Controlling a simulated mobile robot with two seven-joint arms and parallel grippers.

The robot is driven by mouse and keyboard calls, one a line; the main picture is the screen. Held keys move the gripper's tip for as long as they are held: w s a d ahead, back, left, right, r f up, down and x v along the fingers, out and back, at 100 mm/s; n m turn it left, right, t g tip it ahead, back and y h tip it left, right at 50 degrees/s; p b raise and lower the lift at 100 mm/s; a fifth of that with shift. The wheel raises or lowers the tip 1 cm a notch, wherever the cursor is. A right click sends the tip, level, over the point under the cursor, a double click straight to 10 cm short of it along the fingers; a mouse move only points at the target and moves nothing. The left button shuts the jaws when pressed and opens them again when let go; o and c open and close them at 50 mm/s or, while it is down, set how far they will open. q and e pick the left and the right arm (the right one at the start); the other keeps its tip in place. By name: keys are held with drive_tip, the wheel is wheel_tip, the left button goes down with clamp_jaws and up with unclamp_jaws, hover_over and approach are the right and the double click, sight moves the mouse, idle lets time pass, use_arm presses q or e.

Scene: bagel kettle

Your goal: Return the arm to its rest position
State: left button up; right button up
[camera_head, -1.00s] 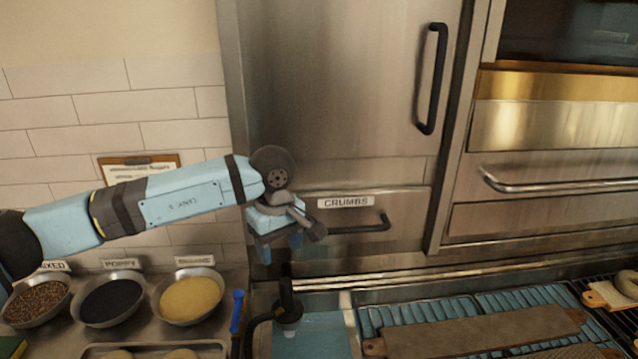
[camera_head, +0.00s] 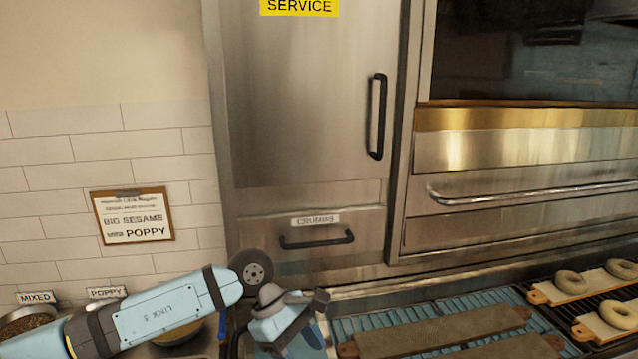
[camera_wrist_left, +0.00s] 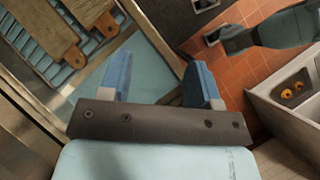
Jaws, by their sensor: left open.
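My left arm comes in from the lower left in the head view, with its wrist (camera_head: 285,318) low in front of the steel cabinet; the fingertips are cut off or hidden there. In the left wrist view my left gripper (camera_wrist_left: 160,75) is open, its two blue fingers apart with nothing between them. Below the fingers are the edge of a blue-lined steel surface and an orange tiled floor (camera_wrist_left: 225,60). My right gripper does not show in the head view.
The closed crumbs drawer (camera_head: 316,240) is behind the wrist. Long wooden boards (camera_head: 440,330) lie on a blue rack to the right, with bagels (camera_head: 570,281) on boards beyond. A bowl of mixed seeds (camera_head: 22,322) and an order clipboard (camera_head: 133,216) are at left.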

use_arm(q)
drive_tip(key=s+d+r+n+h+p, duration=0.1)
drive_tip(key=s+d+r+n+h, duration=0.2)
drive_tip(key=s+d+n+h, duration=0.75)
drive_tip(key=w+a+f+n+t+y+p, duration=0.15)
drive_tip(key=a+f+n+t, duration=0.45)
drive_tip(key=n, duration=0.6)
drive_tip(key=w+a+f+n+t+y, duration=0.1)
drive_tip(key=a+f+n+t+y, duration=0.1)
drive_tip(key=a+n+t, duration=0.65)
drive_tip(key=w+a+f+n+t+y, duration=0.15)
drive_tip(key=f+n+t, duration=0.3)
drive_tip(key=n, duration=0.95)
drive_tip(key=s+a+f+n+g+y, duration=0.2)
drive_tip(key=s+a+f+n+y, duration=0.2)
drive_tip(key=s+a+f+n, duration=0.1)
drive_tip(key=s+a+f+n+g+y, duration=0.3)
drive_tip(key=s+a+f+n, duration=0.3)
drive_tip(key=s+f+n, duration=0.2)
wheel_tip(320, 180, down, 3)
drive_tip(key=shift+s+a+r+y+p, duration=0.1)
drive_tip(key=shift+s+a+y+p, duration=0.25)
drive_tip(key=shift+s+y, duration=0.7)
drive_tip(key=shift+s+d+h, duration=0.15)
drive_tip(key=shift+h, duration=0.15)
